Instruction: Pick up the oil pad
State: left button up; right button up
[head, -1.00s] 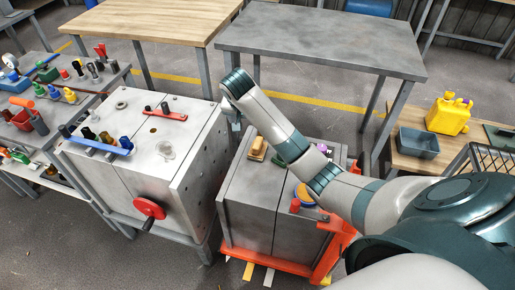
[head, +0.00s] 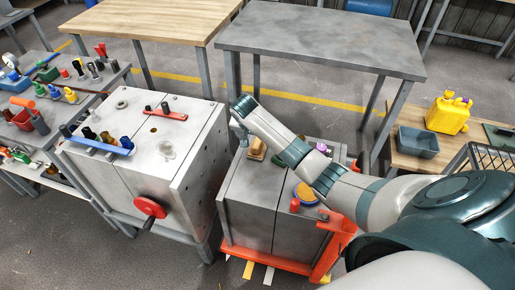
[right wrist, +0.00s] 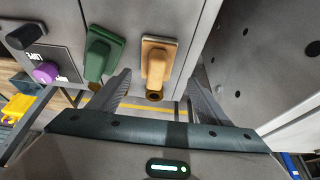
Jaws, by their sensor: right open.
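A tan pad (head: 257,147) with a knob-like handle sits on top of the low grey cabinet (head: 247,187), near its back left. A similar green pad (right wrist: 100,55) is beside it. I cannot read a label that tells which is the oil pad. My right gripper (head: 238,133) is just left of the tan pad in the head view, above the cabinet. In the right wrist view, its open fingers (right wrist: 158,82) point toward the tan pad (right wrist: 158,60), which lies ahead between them, not gripped. The green pad is to the left there. My left gripper is out of view.
A larger grey cabinet (head: 118,165) with a red handwheel (head: 150,207) stands close on the left. A purple knob (right wrist: 46,73) and a black handle are near the pads. An orange frame (head: 330,262) surrounds the low cabinet's base. A grey table (head: 320,38) stands behind.

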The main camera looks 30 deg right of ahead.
aim_at(257, 143)
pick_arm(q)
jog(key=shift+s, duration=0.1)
pick_arm(e)
jog(key=shift+d+f, duration=0.1)
jog(key=shift+f, duration=0.05)
jog(key=shift+d+f, duration=0.1)
jog(key=shift+f, duration=0.15)
jog(key=f, duration=0.1)
jog(key=d+f, duration=0.1)
jog(key=shift+f+p, duration=0.3)
jog(key=shift+f, duration=0.1)
jog(key=shift+w+d+f, duration=0.15)
jog(key=shift+f, duration=0.2)
jog(key=shift+w+f, duration=0.1)
jog(key=shift+f, duration=0.15)
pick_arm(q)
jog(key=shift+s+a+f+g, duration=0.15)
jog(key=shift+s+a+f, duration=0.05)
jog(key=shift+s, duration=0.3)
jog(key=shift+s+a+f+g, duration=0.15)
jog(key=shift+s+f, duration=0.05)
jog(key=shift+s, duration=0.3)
pick_arm(e)
jog(key=shift+d+f, duration=0.1)
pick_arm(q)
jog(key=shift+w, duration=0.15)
pick_arm(e)
jog(key=c, duration=1.2)
